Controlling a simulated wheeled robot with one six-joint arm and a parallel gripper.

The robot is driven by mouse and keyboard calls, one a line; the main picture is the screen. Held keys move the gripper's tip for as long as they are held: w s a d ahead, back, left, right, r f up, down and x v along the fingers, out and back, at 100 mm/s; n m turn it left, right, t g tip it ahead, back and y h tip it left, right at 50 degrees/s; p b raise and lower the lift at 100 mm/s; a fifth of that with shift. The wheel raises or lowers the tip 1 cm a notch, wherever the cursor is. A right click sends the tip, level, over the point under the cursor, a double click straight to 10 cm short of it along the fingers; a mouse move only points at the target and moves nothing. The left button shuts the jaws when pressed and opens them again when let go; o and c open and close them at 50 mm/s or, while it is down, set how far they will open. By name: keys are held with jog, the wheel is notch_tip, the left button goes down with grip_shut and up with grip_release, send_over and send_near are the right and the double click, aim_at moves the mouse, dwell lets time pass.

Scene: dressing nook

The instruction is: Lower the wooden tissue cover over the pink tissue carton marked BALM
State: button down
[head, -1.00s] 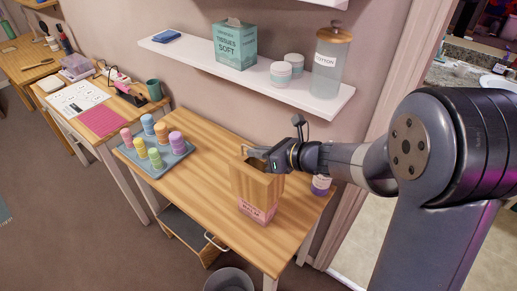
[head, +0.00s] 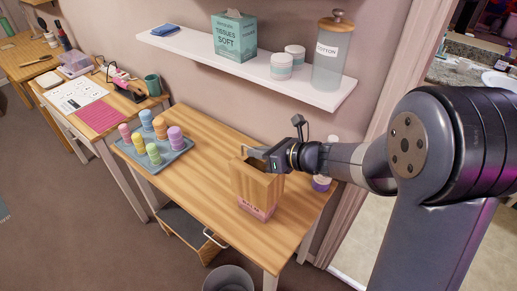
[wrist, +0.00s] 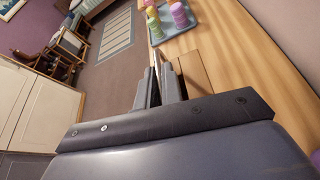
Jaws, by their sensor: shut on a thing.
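The wooden tissue cover (head: 257,184) is upright over the pink tissue carton (head: 257,211) near the right end of the wooden table. Only the carton's lower band shows below the cover's bottom edge, with part of its lettering; the rest is hidden inside. My gripper (head: 256,154) is shut on the top edge of the cover. In the wrist view my gripper's fingers (wrist: 159,72) pinch a wall of the wooden cover (wrist: 191,74).
A blue-grey tray (head: 176,157) with several coloured rolls sits on the table's left part. A white bottle with a purple base (head: 322,183) stands behind my gripper at the right. A wall shelf (head: 300,88) with a teal tissue box (head: 234,36) and jars is above. A bin (head: 228,279) stands on the floor.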

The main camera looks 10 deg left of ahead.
aim_at(259, 171)
jog(key=shift+f+b, duration=3.85)
jog(key=shift+f, duration=0.5)
jog(key=c, duration=1.5)
grip_release()
jog(key=v, duration=1.1)
jog(key=shift+a, duration=0.1)
jog(key=x, duration=1.1)
jog(key=shift+r+p, duration=0.45)
jog(key=shift+r, duration=0.05)
jog(key=shift+f, duration=0.1)
